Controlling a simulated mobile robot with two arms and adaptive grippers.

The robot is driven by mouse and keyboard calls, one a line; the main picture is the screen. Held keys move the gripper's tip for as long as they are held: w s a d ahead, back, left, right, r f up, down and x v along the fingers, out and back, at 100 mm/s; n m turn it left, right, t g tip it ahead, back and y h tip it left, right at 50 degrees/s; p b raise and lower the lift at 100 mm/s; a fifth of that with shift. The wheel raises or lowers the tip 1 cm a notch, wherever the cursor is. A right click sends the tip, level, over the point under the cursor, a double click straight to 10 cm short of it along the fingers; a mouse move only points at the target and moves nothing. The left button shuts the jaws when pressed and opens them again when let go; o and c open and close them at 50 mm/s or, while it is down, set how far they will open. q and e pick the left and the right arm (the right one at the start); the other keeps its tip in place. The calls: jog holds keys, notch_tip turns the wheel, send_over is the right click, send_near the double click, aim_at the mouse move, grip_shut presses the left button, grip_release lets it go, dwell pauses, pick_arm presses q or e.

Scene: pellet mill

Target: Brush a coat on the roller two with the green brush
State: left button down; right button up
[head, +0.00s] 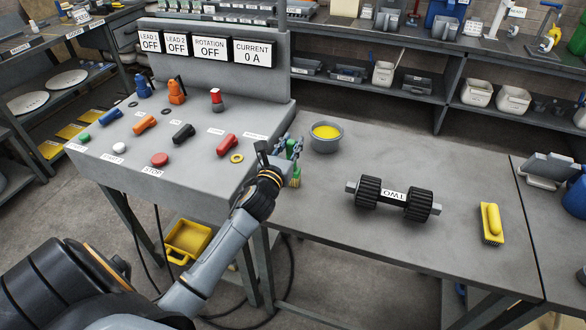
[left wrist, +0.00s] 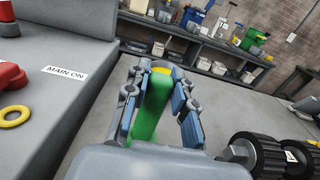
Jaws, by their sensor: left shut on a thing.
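My left gripper (head: 287,150) is shut on the green brush (head: 295,179) at the right front corner of the control console, beside the bench. In the left wrist view the brush's green handle (left wrist: 150,112) stands between the two blue-grey fingers. A grey bowl (head: 326,145) with yellow contents stands on the bench just beyond and right of the gripper. The roller labelled TWO (head: 393,196), with two black ribbed wheels, lies on the bench further right; it also shows at the right of the left wrist view (left wrist: 262,154). The gripper is apart from the roller. My right gripper is not in view.
A yellow brush (head: 491,224) lies on the bench right of the roller. The console (head: 115,165) at left bears buttons, coloured handles and a yellow ring (head: 237,158). Shelves with bins stand behind. The bench between bowl and roller is clear.

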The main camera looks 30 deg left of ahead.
pick_arm(q)
jog(key=shift+r, duration=0.15)
dwell(0.3)
jog(key=shift+r+p, duration=3.7)
jog(key=shift+p, duration=0.05)
